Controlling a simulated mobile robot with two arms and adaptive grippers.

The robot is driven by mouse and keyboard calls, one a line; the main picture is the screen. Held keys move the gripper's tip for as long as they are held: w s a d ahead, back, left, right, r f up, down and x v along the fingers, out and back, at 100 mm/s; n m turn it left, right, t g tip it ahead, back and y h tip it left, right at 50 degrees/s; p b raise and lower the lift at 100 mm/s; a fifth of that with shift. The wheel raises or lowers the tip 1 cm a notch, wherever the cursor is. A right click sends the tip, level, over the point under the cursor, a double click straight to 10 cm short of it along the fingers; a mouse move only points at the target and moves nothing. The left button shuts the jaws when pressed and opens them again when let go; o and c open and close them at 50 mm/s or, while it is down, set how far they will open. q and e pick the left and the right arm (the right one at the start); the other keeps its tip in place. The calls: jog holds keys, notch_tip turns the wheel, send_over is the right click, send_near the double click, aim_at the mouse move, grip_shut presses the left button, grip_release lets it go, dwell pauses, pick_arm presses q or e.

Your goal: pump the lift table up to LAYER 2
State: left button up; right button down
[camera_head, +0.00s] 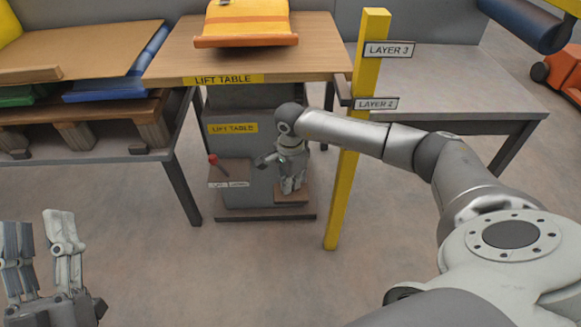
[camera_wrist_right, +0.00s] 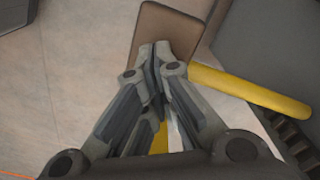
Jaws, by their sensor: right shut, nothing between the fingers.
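The lift table (camera_head: 330,55) has a wooden top with a yellow LIFT TABLE label on its edge, above a grey base. A yellow post (camera_head: 343,190) stands to its right with a LAYER 3 sign (camera_head: 389,50) above a LAYER 2 sign (camera_head: 377,104). In the picture the table's edge meets the post between the two signs. My right gripper (camera_head: 291,190) is shut and empty, pointing down at the brown foot pedal (camera_head: 297,198). The wrist view shows the shut fingertips (camera_wrist_right: 155,48) over the pedal (camera_wrist_right: 158,20); contact is unclear. My left gripper (camera_head: 45,225) is open, lower left.
A red-knobbed lever (camera_head: 214,160) stands left of the pedal. A loaded pallet (camera_head: 80,110) is at the left, a grey table (camera_head: 450,95) at the right. A yellow bar (camera_wrist_right: 250,88) lies beside the fingers. The front floor is clear.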

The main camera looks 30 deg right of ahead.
notch_tip(320, 180, up, 4)
jog(key=shift+f+p, duration=0.25)
jog(key=shift+p, duration=0.95)
notch_tip(320, 180, up, 3)
jog(key=shift+r+p, duration=0.1)
jog(key=shift+p, duration=1.1)
pick_arm(q)
jog(key=s+a+f+g+y, duration=0.1)
jog(key=a+f+g+y, duration=0.1)
jog(key=f+g, duration=0.4)
jog(key=s+a+f+g+y, duration=0.2)
jog(key=f+g, duration=0.5)
jog(key=f, duration=0.7)
jog(key=shift+s+f+n, duration=0.3)
jog(key=shift+f, duration=0.1)
